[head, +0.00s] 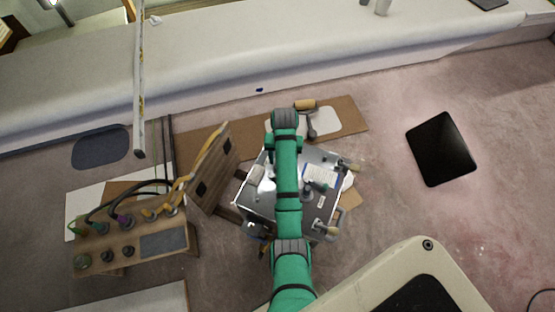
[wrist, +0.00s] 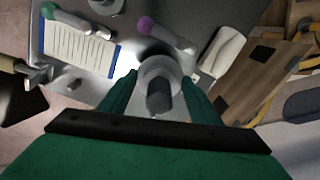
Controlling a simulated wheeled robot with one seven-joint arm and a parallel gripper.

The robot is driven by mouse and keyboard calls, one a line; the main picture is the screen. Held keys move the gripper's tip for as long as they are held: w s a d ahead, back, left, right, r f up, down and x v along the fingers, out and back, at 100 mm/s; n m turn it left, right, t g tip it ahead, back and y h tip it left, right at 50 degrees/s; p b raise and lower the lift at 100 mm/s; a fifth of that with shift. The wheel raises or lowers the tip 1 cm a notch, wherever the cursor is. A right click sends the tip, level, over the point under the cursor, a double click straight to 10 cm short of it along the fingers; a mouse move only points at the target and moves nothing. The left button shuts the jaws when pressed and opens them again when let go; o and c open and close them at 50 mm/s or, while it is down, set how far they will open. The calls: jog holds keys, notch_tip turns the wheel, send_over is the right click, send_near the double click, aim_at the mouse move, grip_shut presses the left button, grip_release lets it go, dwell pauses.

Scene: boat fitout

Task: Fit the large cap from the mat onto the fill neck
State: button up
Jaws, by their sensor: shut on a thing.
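In the wrist view my gripper (wrist: 160,88) has its two green fingers on either side of a grey round piece with a darker stub (wrist: 158,98), which looks like the large cap. The fingers are shut on it, above or at the grey metal top (wrist: 130,75); I cannot tell whether it touches that top. In the head view my arm hides the gripper and the held piece. A grey mat (head: 164,244) lies on the wooden bench at left. I cannot pick out the fill neck for certain; several dark round fittings (head: 107,255) stand on that bench.
The metal cart top (head: 262,205) carries a printed sheet (wrist: 82,48), a green-ended tool (wrist: 68,18), a purple-ended tool (wrist: 165,35) and a pale block (wrist: 222,50). An upright wooden panel (head: 212,165) with yellow hose stands left of the cart. Floor at right is clear around a black slab (head: 441,149).

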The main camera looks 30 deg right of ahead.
jog(key=shift+w+a+f, duration=0.15)
jog(key=shift+a+f, duration=0.25)
jog(key=shift+f, duration=0.1)
jog(key=shift+f, duration=0.2)
jog(key=shift+d+f, duration=0.2)
jog(key=shift+f, duration=0.4)
dwell(0.4)
jog(key=o, duration=1.2)
jog(key=shift+o, duration=0.2)
jog(key=o, duration=0.5)
jog(key=shift+a, duration=0.1)
